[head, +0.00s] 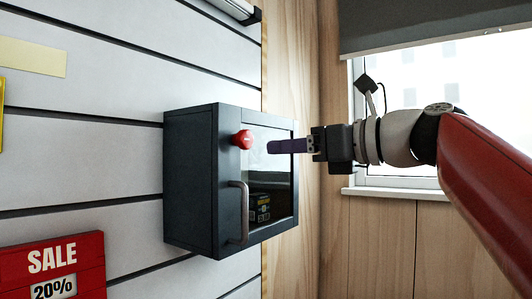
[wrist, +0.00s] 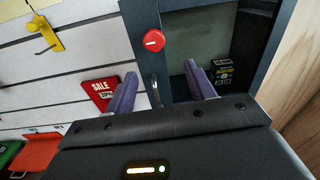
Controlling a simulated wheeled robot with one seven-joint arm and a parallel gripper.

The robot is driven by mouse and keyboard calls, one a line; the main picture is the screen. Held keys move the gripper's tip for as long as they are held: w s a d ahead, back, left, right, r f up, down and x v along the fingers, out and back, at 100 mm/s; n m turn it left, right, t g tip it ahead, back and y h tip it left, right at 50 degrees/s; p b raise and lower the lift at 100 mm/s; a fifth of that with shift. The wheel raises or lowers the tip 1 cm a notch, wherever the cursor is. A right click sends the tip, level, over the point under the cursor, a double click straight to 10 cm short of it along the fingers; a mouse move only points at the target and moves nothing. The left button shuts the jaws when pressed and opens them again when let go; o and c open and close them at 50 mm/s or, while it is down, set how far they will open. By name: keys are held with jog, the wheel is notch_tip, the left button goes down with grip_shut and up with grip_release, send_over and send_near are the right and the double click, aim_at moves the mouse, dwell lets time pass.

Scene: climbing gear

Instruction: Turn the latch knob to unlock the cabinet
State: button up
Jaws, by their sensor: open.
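The dark grey cabinet (head: 189,180) is fixed to the slatted wall, with a glass-fronted door. The red latch knob (head: 243,139) sits on the upper left of its front, above a grey bar handle (head: 239,212). In the wrist view the round knob (wrist: 153,41) shows a short white mark, and the handle (wrist: 154,90) is below it. My gripper (head: 270,147) is to the right of the knob, in front of the glass, apart from the knob. In the wrist view my gripper (wrist: 157,84) has its two purple fingers spread with nothing between them; the knob lies beyond the fingertips.
A small dark box with yellow print (head: 260,207) is inside the cabinet behind the glass. A red SALE sign (head: 52,268) is at lower left. A yellow hook (wrist: 45,35) projects from the wall. A wooden wall and window are at right.

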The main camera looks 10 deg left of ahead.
aim_at(249, 139)
jog(key=shift+y, duration=0.3)
jog(key=x, duration=0.2)
jog(key=r+p+x, duration=0.1)
jog(key=x, duration=0.4)
jog(key=shift+s+a+r+p, duration=0.15)
jog(key=shift+a+p, duration=0.15)
jog(key=shift+a, duration=0.15)
jog(key=c, duration=1)
jog(key=shift+o, duration=0.2)
